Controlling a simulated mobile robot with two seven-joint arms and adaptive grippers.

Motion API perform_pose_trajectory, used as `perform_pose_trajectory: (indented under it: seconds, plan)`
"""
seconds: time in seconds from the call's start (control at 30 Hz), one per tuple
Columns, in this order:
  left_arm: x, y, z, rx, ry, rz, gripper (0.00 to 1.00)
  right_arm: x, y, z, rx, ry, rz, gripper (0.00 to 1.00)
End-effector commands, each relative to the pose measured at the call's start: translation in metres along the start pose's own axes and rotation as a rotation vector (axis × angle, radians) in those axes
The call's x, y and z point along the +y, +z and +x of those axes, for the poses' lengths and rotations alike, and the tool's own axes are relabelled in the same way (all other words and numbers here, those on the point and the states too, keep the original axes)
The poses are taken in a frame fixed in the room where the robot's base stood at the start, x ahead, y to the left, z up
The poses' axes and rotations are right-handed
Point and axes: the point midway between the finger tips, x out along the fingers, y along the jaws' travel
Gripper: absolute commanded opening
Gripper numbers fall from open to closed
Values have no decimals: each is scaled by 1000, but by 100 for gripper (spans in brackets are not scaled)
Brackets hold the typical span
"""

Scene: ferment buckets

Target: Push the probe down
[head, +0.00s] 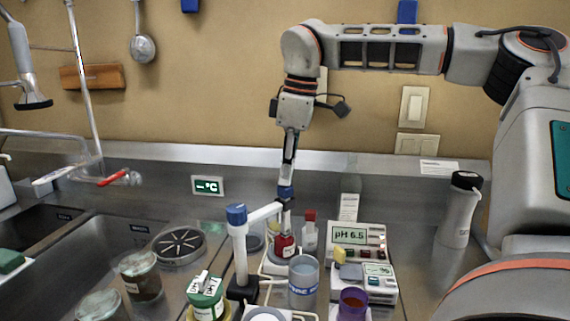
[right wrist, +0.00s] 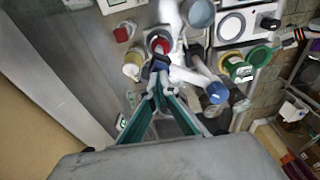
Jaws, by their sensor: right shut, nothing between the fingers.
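The probe has a blue cap (head: 285,192) and hangs upright at the end of a white arm (head: 265,213) on a stand post with its own blue cap (head: 237,214). Below it is a red jar (head: 285,246); whether the probe tip is inside is hidden. My right gripper (head: 287,182) points down, shut and empty, right over the probe cap; I cannot tell whether it touches. In the right wrist view, the closed fingertips (right wrist: 157,88) lie close to the blue probe cap (right wrist: 160,65). My left gripper is not in view.
A pH meter (head: 357,236) reading 6.5 stands to the right, behind a second small meter (head: 378,282). A blue-banded beaker (head: 303,282), a purple cup (head: 353,304) and a green-lidded jar (head: 206,296) crowd the front. A wall display (head: 208,186) shows "– °C".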

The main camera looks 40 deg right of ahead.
Motion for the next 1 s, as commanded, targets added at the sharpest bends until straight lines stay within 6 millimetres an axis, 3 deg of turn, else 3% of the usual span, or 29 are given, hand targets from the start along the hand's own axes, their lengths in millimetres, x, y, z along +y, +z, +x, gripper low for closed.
perform_pose_trajectory:
  seconds: [0.27, 0.8, 1.0]
  plan:
    - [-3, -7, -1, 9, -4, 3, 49, 0, -1, -8, 0, 1, 0, 0]
    - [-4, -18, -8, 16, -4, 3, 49, 0, -7, -47, 1, 2, 1, 0]
    - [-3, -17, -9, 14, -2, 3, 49, 0, -7, -50, 0, -1, 1, 0]
